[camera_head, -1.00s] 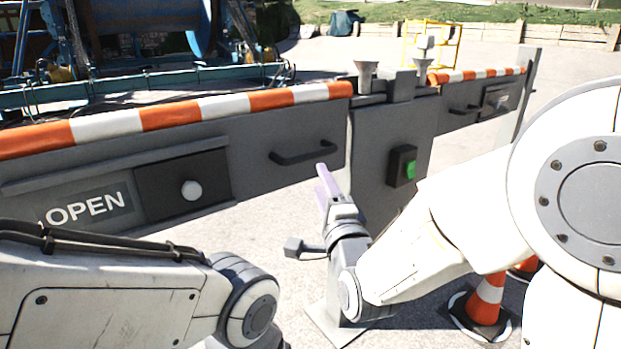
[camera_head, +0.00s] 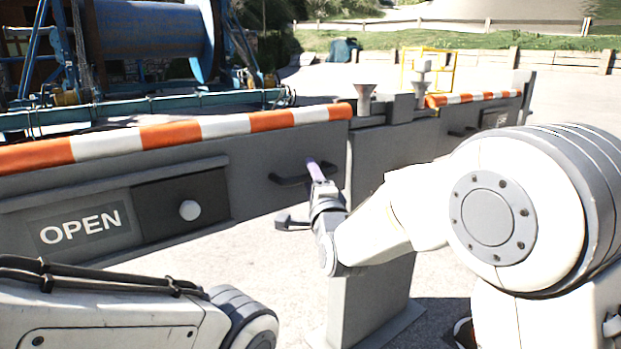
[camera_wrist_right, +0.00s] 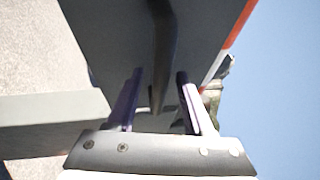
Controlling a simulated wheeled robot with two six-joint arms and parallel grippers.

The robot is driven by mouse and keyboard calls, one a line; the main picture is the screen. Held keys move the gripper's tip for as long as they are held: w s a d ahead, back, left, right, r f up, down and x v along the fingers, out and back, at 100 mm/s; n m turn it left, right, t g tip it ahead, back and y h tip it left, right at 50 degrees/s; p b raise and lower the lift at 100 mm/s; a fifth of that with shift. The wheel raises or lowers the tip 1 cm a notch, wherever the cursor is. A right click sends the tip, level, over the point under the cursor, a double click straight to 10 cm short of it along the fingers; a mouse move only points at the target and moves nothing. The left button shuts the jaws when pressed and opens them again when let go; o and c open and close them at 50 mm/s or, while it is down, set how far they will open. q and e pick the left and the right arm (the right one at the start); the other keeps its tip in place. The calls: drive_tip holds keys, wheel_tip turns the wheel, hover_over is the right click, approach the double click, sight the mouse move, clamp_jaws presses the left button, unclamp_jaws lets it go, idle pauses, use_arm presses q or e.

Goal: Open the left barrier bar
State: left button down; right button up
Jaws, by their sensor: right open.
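The left barrier bar (camera_head: 255,165) is a grey panel with an orange and white striped top, standing across the left half of the head view. It carries an OPEN sign (camera_head: 80,229), a dark plate with a white knob (camera_head: 189,210), and a dark handle (camera_head: 285,180) near its right end. My right gripper (camera_head: 316,170) is at the right part of this handle. In the right wrist view, its two purple fingers (camera_wrist_right: 158,98) are open, with the dark handle bar (camera_wrist_right: 162,50) between them. My left arm shows at the lower left, but its gripper is out of view.
A grey post (camera_head: 375,170) stands at the bar's right end, partly behind my right arm. A second striped bar (camera_head: 478,98) lies beyond it. A blue cable reel machine (camera_head: 150,45) stands behind the left bar. Open pavement lies in front.

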clamp_jaws()
idle(1.4)
